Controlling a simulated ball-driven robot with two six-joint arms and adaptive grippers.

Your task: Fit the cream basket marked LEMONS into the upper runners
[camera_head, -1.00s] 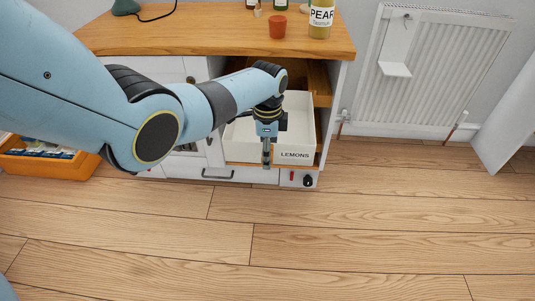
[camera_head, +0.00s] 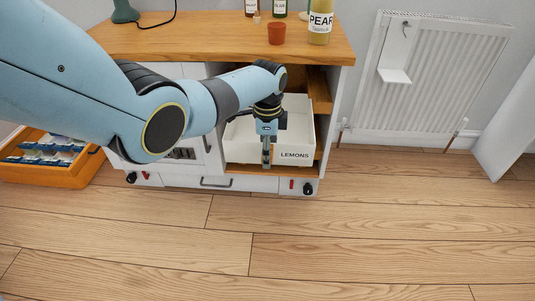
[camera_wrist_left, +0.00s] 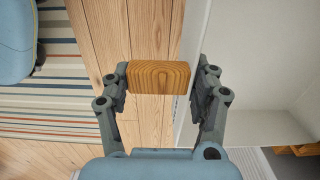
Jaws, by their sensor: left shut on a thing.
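The cream basket marked LEMONS (camera_head: 296,156) is in the open bay of the white cabinet, with its labelled front towards me. My left gripper (camera_head: 266,155) is at the middle of that front, shut on the basket's wooden handle. In the left wrist view the gripper (camera_wrist_left: 160,80) has one finger on each side of the wooden handle (camera_wrist_left: 158,77), beside the pale basket wall (camera_wrist_left: 192,60). The right upper runner (camera_head: 319,90) is a wooden ledge inside the bay, above the basket's front. The left upper runner is mostly hidden behind my arm. My right gripper is not in view.
The wooden worktop (camera_head: 200,38) carries a terracotta pot (camera_head: 276,33), a PEAR bottle (camera_head: 319,25) and other bottles. A radiator (camera_head: 445,80) is at the right. The floor in front is clear.

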